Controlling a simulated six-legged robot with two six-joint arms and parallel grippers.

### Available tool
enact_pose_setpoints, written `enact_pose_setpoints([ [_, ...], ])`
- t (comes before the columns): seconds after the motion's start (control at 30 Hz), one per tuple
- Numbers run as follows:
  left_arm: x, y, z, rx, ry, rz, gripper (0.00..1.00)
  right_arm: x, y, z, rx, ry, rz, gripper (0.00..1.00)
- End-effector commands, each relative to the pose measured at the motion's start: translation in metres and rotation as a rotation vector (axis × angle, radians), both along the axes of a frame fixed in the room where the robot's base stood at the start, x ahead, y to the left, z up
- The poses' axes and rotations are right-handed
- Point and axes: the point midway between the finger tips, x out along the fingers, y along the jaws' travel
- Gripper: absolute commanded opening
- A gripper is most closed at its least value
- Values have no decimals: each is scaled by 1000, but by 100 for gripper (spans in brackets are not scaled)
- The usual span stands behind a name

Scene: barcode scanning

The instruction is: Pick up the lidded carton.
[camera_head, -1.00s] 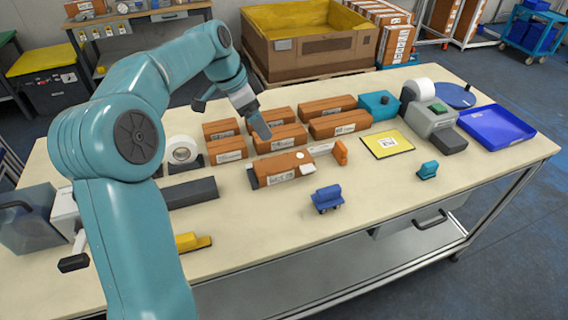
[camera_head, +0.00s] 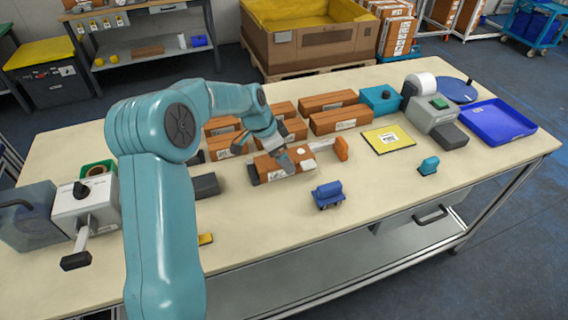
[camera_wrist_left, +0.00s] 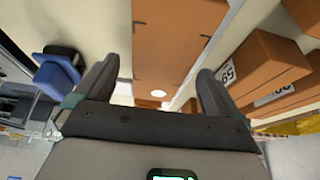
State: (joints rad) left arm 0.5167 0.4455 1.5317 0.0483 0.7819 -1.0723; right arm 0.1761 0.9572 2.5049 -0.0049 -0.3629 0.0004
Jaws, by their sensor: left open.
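The lidded carton, a brown box with a white label, appears to be the front box (camera_head: 264,164) near the middle of the table in the head view. My left gripper (camera_head: 283,161) is low over it and hides part of its top. In the left wrist view, a brown carton (camera_wrist_left: 175,40) lies ahead and between the two spread fingers of my left gripper (camera_wrist_left: 157,78). The fingers are open, and contact with the carton cannot be told. My right gripper is not in view.
Several brown boxes (camera_head: 334,121) stand behind the carton. A blue stand-like object (camera_head: 327,195) is in front, and an orange-handled item (camera_head: 341,149) is at its right. A yellow sheet (camera_head: 388,140) and a blue tray (camera_head: 497,122) lie further right. The front right table is mostly clear.

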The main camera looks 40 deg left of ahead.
Motion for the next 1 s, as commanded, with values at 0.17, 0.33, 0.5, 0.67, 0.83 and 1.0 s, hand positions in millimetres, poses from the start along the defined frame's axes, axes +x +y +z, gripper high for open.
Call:
enact_pose_setpoints([
  [0.17, 3, 0, -7, 1, 0, 0, 97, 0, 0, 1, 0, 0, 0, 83],
  [0.33, 3, 0, -6, 1, 0, 0, 97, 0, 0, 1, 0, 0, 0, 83],
  [0.5, 3, 0, -7, 1, 0, 0, 97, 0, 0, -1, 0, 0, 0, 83],
  [0.67, 3, 0, -9, 1, 0, 0, 97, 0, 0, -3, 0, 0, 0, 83],
  [0.83, 3, 0, -10, 1, 0, 0, 97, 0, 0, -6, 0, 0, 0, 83],
  [1.0, 3, 0, -11, 1, 0, 0, 97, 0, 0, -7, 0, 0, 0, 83],
])
